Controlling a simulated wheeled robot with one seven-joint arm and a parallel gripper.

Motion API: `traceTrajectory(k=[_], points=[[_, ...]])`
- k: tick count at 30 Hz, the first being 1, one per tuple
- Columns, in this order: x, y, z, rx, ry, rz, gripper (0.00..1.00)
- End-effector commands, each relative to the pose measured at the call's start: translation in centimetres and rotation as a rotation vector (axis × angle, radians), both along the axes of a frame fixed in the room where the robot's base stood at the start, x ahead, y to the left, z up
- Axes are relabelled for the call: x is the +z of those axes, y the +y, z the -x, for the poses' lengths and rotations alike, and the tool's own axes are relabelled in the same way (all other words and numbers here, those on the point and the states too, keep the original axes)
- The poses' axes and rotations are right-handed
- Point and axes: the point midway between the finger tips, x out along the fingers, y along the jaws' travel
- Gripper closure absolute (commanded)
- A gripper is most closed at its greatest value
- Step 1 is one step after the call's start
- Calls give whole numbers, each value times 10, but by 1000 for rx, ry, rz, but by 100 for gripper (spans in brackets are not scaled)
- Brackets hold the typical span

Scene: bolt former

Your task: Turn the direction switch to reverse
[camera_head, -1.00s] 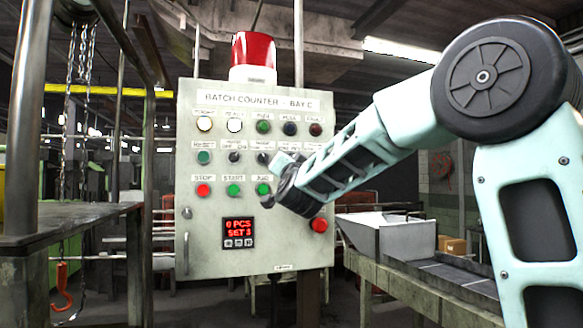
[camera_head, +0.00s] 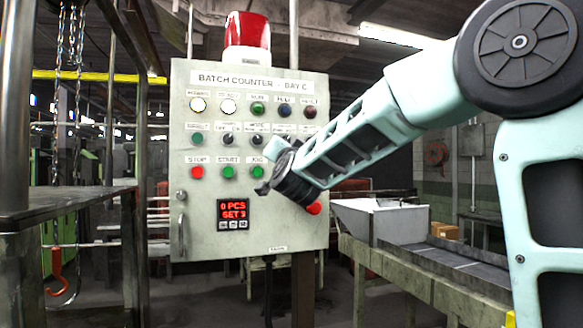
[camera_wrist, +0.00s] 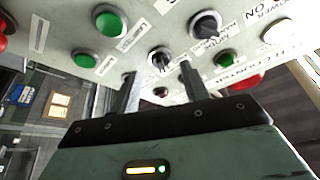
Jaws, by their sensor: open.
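A row of the grey control panel (camera_head: 215,250) holds two black rotary knobs. The right one (camera_head: 257,139) seems to be the direction switch, but its label is too blurred to read. It also shows in the wrist view (camera_wrist: 160,59). Its white pointer mark is small, and I cannot tell its setting. My gripper (camera_wrist: 160,84) is open, its two dark fingers apart. In the wrist view they point at the panel on either side of this knob, seemingly short of it. The left knob (camera_head: 228,139) shows larger in the wrist view (camera_wrist: 205,25).
A red stop button (camera_head: 197,172), green start button (camera_head: 228,172) and green jog button (camera_head: 256,172) sit below the knobs. Indicator lamps line the top. A red counter display (camera_head: 233,210) is lower down. My arm hides the panel's right part. A conveyor (camera_head: 450,262) stands to the right.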

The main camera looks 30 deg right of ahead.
Motion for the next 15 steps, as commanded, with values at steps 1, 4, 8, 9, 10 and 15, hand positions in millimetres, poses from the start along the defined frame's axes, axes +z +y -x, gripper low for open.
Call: traceTrajectory(k=[1, 4, 8, 9, 10, 15], points=[[-8, 7, 11, 3, -2, 0, 55], [-15, 17, 31, 4, -2, 0, 55], [-25, 31, 57, 4, -2, 0, 55], [-28, 35, 65, 3, -2, -1, 55], [-31, 38, 71, 3, -3, 1, 55], [-41, 52, 97, 2, -1, 0, 55]])
